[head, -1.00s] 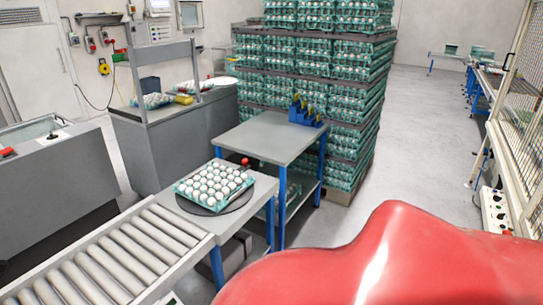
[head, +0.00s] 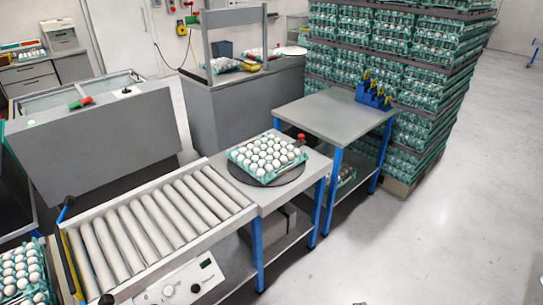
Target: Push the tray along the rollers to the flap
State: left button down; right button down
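A teal tray (head: 240,164) full of white eggs sits on a dark round plate (head: 236,172) on the grey table at the right end of the rollers. The roller conveyor (head: 160,225) runs from this table down to the lower left, and its rollers are bare. I cannot make out which part is the flap. Neither of my grippers is in view.
A control panel (head: 186,287) is on the conveyor's front side. Another tray of eggs (head: 44,298) is at the lower left. A blue-legged table (head: 325,115) stands behind, before tall stacks of egg trays (head: 425,125). The floor (head: 420,235) at right is clear.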

aim_at(268, 155)
jog(key=i+l+z, duration=0.2)
jog(key=i, duration=0.45)
jog(key=i+l+z, duration=0.2)
jog(key=i, duration=0.45)
jog(key=i+l+z, duration=0.2)
jog(key=i, duration=0.45)
jog(key=i+j, duration=0.35)
jog(key=i, duration=0.1)
